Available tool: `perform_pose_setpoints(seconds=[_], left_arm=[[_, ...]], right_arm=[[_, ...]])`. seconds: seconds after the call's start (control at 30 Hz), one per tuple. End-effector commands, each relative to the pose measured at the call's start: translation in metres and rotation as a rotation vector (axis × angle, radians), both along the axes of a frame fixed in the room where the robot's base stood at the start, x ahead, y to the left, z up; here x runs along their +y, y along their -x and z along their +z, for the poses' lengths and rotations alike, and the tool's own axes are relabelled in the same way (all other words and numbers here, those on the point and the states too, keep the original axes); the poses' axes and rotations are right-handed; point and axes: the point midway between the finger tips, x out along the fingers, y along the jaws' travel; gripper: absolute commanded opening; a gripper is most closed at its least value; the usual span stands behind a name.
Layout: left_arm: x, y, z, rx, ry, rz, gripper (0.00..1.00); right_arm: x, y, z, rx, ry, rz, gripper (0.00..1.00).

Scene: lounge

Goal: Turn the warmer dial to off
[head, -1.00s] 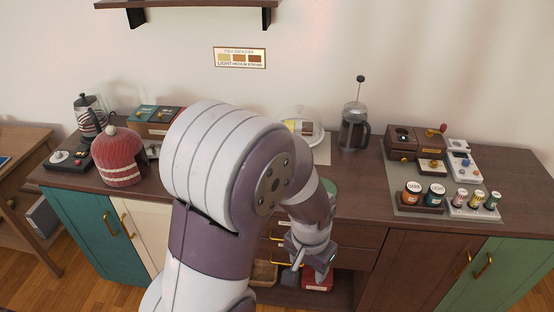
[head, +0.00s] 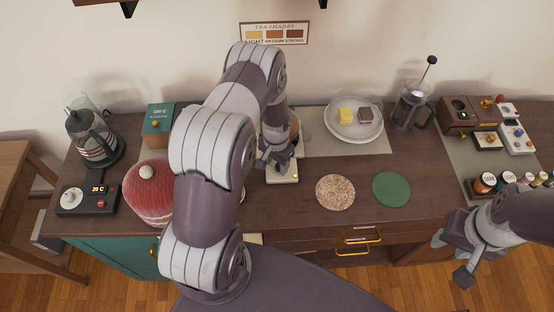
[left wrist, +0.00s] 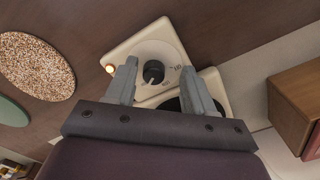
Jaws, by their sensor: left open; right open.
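The warmer is a cream unit (head: 284,174) on the counter, partly hidden by my left arm in the head view. In the left wrist view, its cream top (left wrist: 135,48) carries a dark round dial (left wrist: 153,72) on a pale disc with small lettering at the right. A small orange lamp (left wrist: 109,69) glows at its corner. My left gripper (head: 270,160) is open above the warmer; in the left wrist view its fingers (left wrist: 158,78) stand either side of the dial, with visible gaps. Contact cannot be told. My right gripper (head: 455,262) is open and empty before the counter.
A speckled round mat (head: 335,192) and a green one (head: 391,189) lie right of the warmer. A plate (head: 369,128) and French press (head: 411,105) stand behind. A red knitted cover (head: 148,200) and a kettle base (head: 72,200) are left.

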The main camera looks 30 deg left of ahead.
Motion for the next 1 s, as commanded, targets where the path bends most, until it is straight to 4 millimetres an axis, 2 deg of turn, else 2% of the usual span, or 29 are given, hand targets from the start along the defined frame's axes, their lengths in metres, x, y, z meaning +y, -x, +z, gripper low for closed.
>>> perform_pose_setpoints(seconds=[0.3,0.33,0.4,0.5,1.0], left_arm=[[0.0001,-0.0009,-0.0048,-0.003,0.0,0.0,0.54],[0.0001,-0.0009,-0.0048,-0.003,0.0,0.0,0.5],[0.0001,-0.0009,-0.0046,-0.003,0.0,0.0,0.28],[0.0005,-0.0009,-0.0044,-0.003,0.0,0.001,0.0],[0.0004,-0.0013,-0.0042,-0.003,0.0,0.047,0.0]], right_arm=[[0.0,-0.0001,0.0007,0.0,0.0,0.0,0.43],[0.0,-0.0001,0.0007,0.0,0.0,0.0,0.43],[0.0,-0.0001,0.0007,0.0,0.0,0.0,0.43],[0.0,-0.0001,0.0008,0.0,0.0,0.0,0.43],[0.0,-0.0001,-0.0019,0.0,0.0,0.0,0.43]])
